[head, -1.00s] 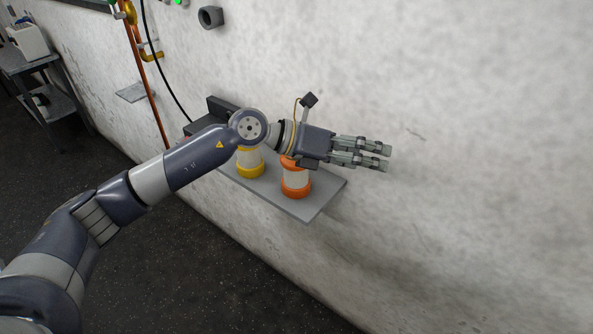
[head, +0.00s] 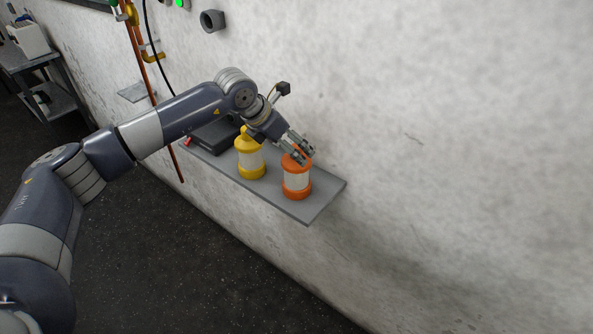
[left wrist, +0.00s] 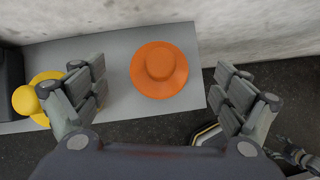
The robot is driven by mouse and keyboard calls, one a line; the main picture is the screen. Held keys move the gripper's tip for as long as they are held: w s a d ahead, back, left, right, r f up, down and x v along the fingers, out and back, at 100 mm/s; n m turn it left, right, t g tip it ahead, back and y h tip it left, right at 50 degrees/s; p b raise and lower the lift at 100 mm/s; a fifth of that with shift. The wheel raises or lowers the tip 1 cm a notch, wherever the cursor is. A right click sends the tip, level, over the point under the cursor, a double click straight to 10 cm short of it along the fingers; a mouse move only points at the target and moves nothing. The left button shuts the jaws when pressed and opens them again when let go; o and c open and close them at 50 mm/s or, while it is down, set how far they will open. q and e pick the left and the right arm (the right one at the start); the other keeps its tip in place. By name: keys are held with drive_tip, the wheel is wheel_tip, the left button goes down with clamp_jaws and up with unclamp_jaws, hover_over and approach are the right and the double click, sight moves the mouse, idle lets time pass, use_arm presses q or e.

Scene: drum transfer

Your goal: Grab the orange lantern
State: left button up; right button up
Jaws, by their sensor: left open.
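The orange lantern (head: 297,182) stands upright on a grey wall shelf (head: 322,199), near the shelf's right end. It has an orange base and top with a pale middle. My left gripper (head: 305,155) is at the lantern's top in the head view, and its fingers cover part of that top. In the left wrist view the orange lantern (left wrist: 159,70) shows from above, ahead of and between the spread fingers of my left gripper (left wrist: 165,90). The gripper is open and holds nothing.
A yellow lantern (head: 250,160) stands just left of the orange one; it also shows beside the left finger in the left wrist view (left wrist: 28,98). A dark box (head: 212,137) lies further left on the shelf. The wall is close behind.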

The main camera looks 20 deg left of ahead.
use_arm(q)
drive_tip(key=p+x, duration=0.2)
drive_tip(key=x, duration=0.2)
drive_tip(key=shift+w+d+f, duration=0.1)
drive_tip(key=shift+w+f, duration=0.05)
drive_tip(key=shift+f, duration=0.05)
drive_tip(key=c, duration=0.6)
drive_tip(key=shift+r, duration=0.1)
drive_tip(key=c, duration=1.3)
drive_tip(key=shift+o, duration=0.2)
